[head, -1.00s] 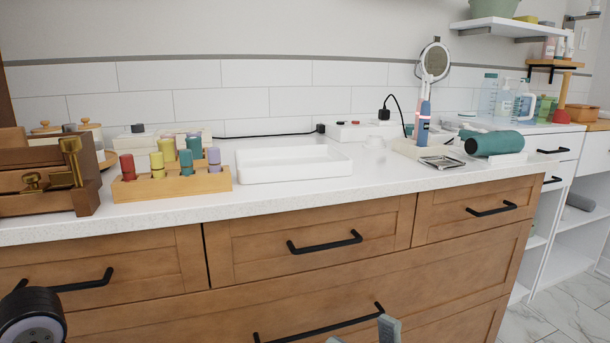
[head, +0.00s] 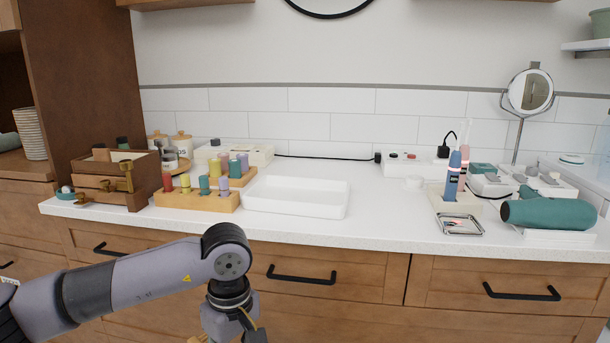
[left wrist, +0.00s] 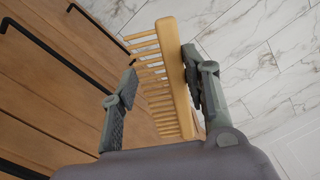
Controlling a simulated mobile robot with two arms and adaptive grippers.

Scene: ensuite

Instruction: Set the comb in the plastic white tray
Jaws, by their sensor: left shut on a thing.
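The wooden comb (left wrist: 174,75) is light tan with long teeth. In the left wrist view it stands between the two fingers of my left gripper (left wrist: 158,78), which is shut on it, with its teeth pointing left. In the head view my left gripper (head: 236,332) hangs at the bottom edge, in front of the drawers and below the countertop, partly cut off. The plastic white tray (head: 292,207) is shallow, rectangular and empty, on the counter above and to the right of that gripper. My right gripper is out of view.
A wooden holder with coloured rolls (head: 197,202) stands just left of the tray. A brown wooden box (head: 128,180) is farther left. A small metal dish (head: 460,226) and a teal hair dryer (head: 550,213) are at right. The counter right of the tray (head: 385,215) is clear.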

